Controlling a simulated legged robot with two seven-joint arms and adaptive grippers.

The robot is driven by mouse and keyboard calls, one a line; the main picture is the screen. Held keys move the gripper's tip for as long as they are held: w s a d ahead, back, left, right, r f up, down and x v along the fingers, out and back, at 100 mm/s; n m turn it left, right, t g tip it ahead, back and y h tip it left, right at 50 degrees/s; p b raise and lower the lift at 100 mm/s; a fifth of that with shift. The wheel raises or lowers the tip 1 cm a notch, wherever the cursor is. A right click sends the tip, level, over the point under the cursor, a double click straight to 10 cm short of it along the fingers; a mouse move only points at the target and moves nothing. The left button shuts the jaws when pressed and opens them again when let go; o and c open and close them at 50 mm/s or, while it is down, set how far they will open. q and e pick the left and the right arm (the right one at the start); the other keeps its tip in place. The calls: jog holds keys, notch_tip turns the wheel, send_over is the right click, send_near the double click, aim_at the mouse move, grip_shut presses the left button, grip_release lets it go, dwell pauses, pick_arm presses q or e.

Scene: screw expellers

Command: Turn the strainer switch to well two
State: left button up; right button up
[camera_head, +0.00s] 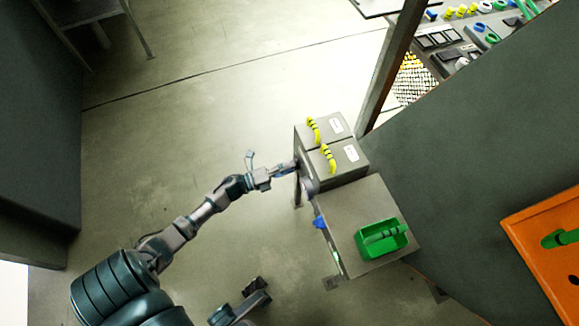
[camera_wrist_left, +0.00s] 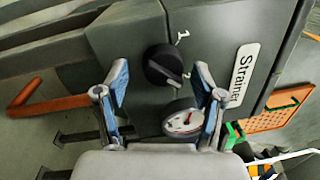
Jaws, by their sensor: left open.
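The strainer switch (camera_wrist_left: 163,66) is a round black knob on a dark grey panel, seen in the left wrist view. A white "Strainer" label (camera_wrist_left: 243,75) is to its right. A small white mark, seemingly a 1, is at its upper right; another mark at its lower right is partly hidden by a finger. The knob's raised bar slants to the lower right. My left gripper (camera_wrist_left: 161,76) is open, its blue-padded fingers on either side of the knob in the picture; I cannot tell if they touch. In the head view my left gripper (camera_head: 281,172) is at the grey boxes' left side.
A round gauge (camera_wrist_left: 183,121) is just below the knob, near the right finger. An orange bar (camera_wrist_left: 25,95) is at left. In the head view, grey boxes (camera_head: 345,175) carry yellow handles (camera_head: 328,158), and a green tray (camera_head: 382,239) is on the lower box. Open floor lies left.

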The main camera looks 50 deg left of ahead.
pick_arm(q)
jog(key=shift+s+a, duration=0.1)
jog(key=v, duration=1.1)
jog(key=shift+s+f, duration=0.15)
jog(key=shift+s, duration=0.2)
jog(key=shift+a, duration=0.1)
